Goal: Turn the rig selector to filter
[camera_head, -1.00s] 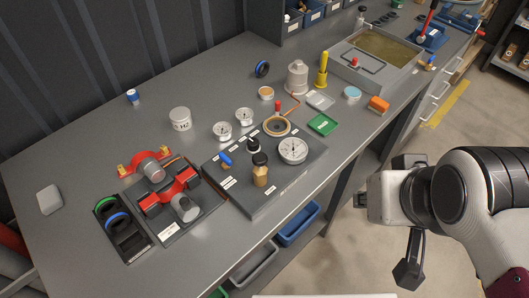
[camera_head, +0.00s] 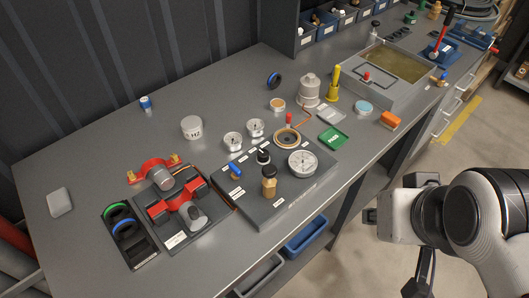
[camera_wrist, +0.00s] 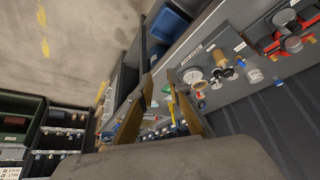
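The rig (camera_head: 258,205) is a grey slanted panel at the front of the bench. A small black knob (camera_head: 263,157), which could be the selector, and a blue lever (camera_head: 235,171) sit on it. Their labels are too small to read. A brass piece with a black top (camera_head: 269,185) stands near its front edge, left of a white dial gauge (camera_head: 302,163). In the wrist view the rig (camera_wrist: 215,55) is upper right of centre. My gripper (camera_wrist: 160,82) is open and empty, its fingers apart. In the head view it is off the bench's front edge, right of the rig.
Left of the rig are a red clamp assembly (camera_head: 167,207) and a black tray (camera_head: 141,247) with green and blue rings. A tank (camera_head: 400,66), a green tray (camera_head: 333,139) and an orange block (camera_head: 390,121) lie to the right.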

